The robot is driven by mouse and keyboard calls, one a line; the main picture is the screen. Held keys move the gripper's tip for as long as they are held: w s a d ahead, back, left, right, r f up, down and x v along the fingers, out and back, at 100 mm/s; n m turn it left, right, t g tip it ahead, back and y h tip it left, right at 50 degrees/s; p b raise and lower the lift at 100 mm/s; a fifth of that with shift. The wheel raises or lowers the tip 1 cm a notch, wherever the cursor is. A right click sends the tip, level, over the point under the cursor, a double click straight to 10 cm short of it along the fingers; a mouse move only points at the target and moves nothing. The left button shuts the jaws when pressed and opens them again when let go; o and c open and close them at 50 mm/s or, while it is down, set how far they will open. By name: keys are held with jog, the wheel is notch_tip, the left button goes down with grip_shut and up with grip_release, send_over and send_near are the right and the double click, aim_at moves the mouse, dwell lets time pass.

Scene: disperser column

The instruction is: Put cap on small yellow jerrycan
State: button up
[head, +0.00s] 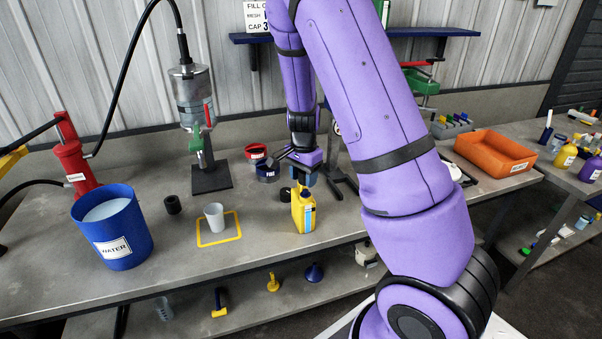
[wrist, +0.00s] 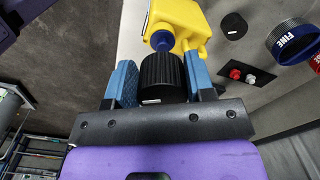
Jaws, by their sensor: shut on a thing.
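The small yellow jerrycan (head: 301,217) stands upright on the bench, with a blue label on its side. In the wrist view the jerrycan (wrist: 186,18) lies just beyond my fingertips, with a round blue part at its near end. My gripper (head: 304,177) is above the jerrycan in the head view. Its blue fingers are shut on a black ribbed cap (wrist: 163,75), which shows between them in the wrist view. The cap hides part of the view toward the jerrycan. I cannot tell whether the cap touches it.
A small black cylinder (head: 286,195) stands close beside the jerrycan. Red and dark blue (head: 267,172) round containers stand behind it. A white cup (head: 214,216) by a yellow frame, a blue water bucket (head: 113,228) and a dispenser stand (head: 211,178) are to the left. An orange tray (head: 495,149) is at right.

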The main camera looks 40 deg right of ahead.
aim_at(303, 196)
jog(key=shift+f, duration=2.15)
jog(key=shift+f, duration=1)
dwell(2.0)
jog(key=o, duration=1.4)
jog(key=shift+r, duration=0.15)
jog(key=shift+r, duration=3.35)
